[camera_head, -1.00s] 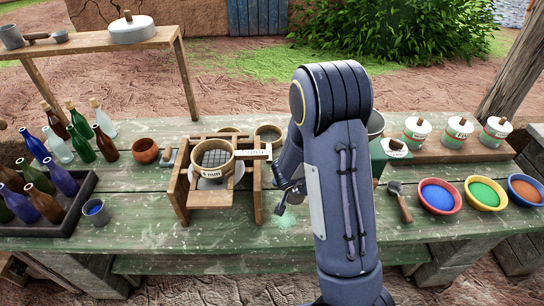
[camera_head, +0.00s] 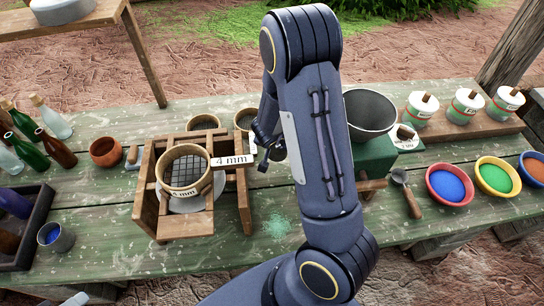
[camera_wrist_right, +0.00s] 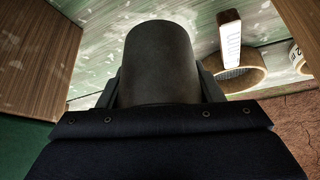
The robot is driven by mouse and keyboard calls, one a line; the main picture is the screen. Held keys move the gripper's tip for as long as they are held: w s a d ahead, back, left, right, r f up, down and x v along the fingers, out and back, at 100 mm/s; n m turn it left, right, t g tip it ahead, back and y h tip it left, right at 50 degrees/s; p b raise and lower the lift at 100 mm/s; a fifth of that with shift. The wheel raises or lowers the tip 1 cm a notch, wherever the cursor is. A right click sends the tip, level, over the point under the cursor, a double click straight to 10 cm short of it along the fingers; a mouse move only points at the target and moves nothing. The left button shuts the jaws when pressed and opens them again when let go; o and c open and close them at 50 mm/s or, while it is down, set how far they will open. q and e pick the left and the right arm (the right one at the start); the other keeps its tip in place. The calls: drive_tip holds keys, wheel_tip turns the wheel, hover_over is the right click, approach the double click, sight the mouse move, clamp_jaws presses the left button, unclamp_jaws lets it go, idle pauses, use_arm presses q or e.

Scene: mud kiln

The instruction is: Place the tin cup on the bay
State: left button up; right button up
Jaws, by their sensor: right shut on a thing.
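My right gripper (camera_head: 264,138) is partly hidden by its own arm in the head view, just right of the wooden stand with the sieve. In the right wrist view it (camera_wrist_right: 160,100) is shut on a dark grey cylinder (camera_wrist_right: 160,62), which looks like the tin cup. The cup is hidden in the head view. The wooden stand (camera_head: 143,200) has open partitions and holds a round sieve (camera_head: 186,168) labelled 4 mm. I cannot tell which part is the bay. My left gripper is not in view.
A grey bowl (camera_head: 370,112) on a green box stands right of my arm. A scoop (camera_head: 407,190) and pigment bowls (camera_head: 449,184) lie further right. Bottles (camera_head: 52,118) and a small cup with blue (camera_head: 55,237) stand left. The green table front is fairly clear.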

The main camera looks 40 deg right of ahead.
sight(278, 155)
drive_tip(key=shift+f+b, duration=1.4)
drive_tip(key=shift+f, duration=1.35)
drive_tip(key=shift+f, duration=0.2)
drive_tip(key=o, duration=1)
drive_tip(key=shift+r, duration=0.1)
drive_tip(key=shift+c, duration=0.2)
